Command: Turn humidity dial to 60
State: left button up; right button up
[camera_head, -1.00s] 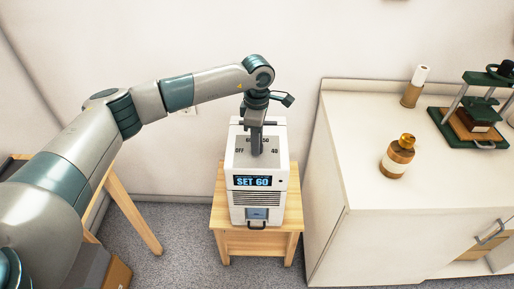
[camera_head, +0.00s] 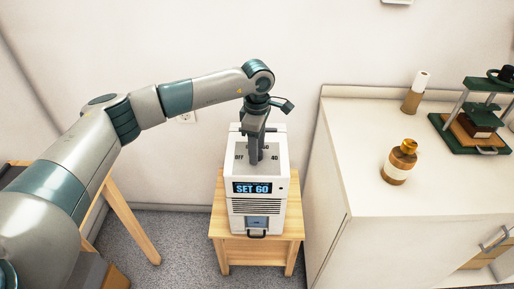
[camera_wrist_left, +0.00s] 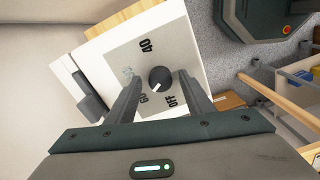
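The white humidifier box (camera_head: 235,165) stands on a small wooden stool. Its front display (camera_head: 252,188) reads "SET 60". A round dark dial (camera_wrist_left: 160,79) sits on its grey top plate among the marks OFF, 40 and others. The dial's white pointer line faces the lower left in the left wrist view, toward the 60 mark. My left gripper (camera_head: 256,160) points down over the dial. Its fingers (camera_wrist_left: 160,92) are open, one on each side of the dial, with a visible gap to it. In the head view the fingers hide the dial. My right gripper is not in view.
A white cabinet (camera_head: 350,195) stands close on the right. A wall is behind.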

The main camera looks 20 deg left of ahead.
pick_arm(q)
jog(key=shift+r, duration=0.7)
notch_tip(320, 180, up, 16)
jog(key=b, duration=0.3)
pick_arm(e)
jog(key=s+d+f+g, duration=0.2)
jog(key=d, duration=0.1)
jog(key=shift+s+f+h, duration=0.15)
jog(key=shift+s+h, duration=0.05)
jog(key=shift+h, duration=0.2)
pick_arm(q)
jog(key=shift+s, duration=0.1)
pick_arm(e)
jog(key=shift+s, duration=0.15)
